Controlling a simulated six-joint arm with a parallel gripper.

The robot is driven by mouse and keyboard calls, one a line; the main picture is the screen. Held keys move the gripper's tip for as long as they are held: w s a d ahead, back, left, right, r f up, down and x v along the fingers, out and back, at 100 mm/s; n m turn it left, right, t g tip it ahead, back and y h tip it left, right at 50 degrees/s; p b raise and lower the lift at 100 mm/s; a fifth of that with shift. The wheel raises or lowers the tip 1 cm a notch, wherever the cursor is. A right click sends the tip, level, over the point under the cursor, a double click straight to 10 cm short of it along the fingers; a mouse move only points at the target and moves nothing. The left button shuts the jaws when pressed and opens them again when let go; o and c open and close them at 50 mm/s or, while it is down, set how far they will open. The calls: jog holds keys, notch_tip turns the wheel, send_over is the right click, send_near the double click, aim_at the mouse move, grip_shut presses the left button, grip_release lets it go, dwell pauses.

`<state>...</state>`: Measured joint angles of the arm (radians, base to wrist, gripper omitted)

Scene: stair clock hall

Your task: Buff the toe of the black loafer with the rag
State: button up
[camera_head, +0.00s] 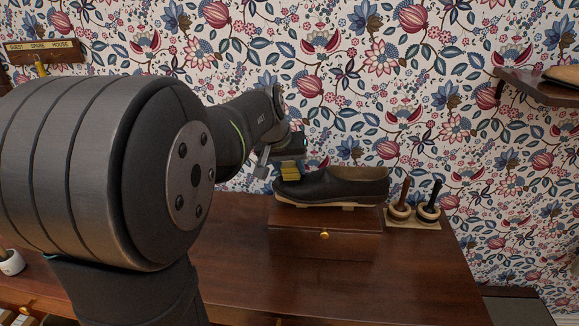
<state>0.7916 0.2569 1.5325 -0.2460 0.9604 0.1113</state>
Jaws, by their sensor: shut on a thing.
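The black loafer (345,187) sits upright with its toe to the left, on top of a small wooden box with a round brass knob (324,236). My gripper (284,160) is at the toe end of the loafer, pointing down. It is shut on a yellow rag (291,171). The rag hangs right at the top of the toe; I cannot tell whether it presses on the leather or is just above it. The rag and gripper hide part of the toe.
The box stands on a dark wooden table (400,285). Two round brushes with upright handles (427,212) stand on a pale base just right of the loafer. A wall shelf (540,88) is at upper right. A white cup (12,263) is at far left. The front right table is clear.

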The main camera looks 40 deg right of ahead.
jog(key=shift+w+a+f, duration=0.25)
jog(key=shift+w+a, duration=0.6)
jog(key=shift+s+d+r, duration=0.25)
jog(key=shift+s+d, duration=0.7)
jog(key=shift+s, duration=0.05)
jog(key=shift+w+a+f, duration=0.15)
jog(key=shift+w+a, duration=0.35)
jog(key=shift+w+a+f, duration=0.15)
jog(key=shift+w+a, duration=0.3)
jog(key=shift+w, duration=0.05)
jog(key=shift+w+a+r, duration=0.1)
jog(key=shift+r, duration=0.7)
jog(key=shift+w+a+r, duration=0.15)
jog(key=shift+r, duration=0.7)
jog(key=shift+w+a+r, duration=0.1)
jog(key=shift+r, duration=0.7)
